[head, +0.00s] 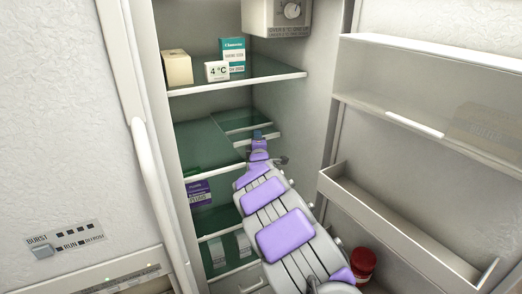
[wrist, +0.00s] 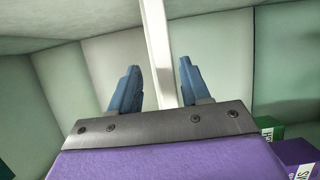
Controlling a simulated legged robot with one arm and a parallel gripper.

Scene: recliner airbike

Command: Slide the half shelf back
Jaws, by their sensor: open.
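The half shelf (head: 240,121), a green glass panel with a white front edge, sits at the right of the open fridge's middle level, set farther back than the wider panel to its left (head: 205,146). My purple and grey arm reaches in from below. My gripper (head: 257,134) is at the half shelf's front edge. In the wrist view, my gripper (wrist: 159,70) has its two blue fingers apart, with a white edge strip (wrist: 155,40) running between them. I cannot tell whether either finger touches it. My arm hides part of the shelf front and the space below.
The upper shelf (head: 240,82) holds a few small boxes. A purple carton (head: 198,192) stands below the left panel. The open door with its racks (head: 400,225) is at the right, with a red-lidded jar (head: 363,262) low beside my arm.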

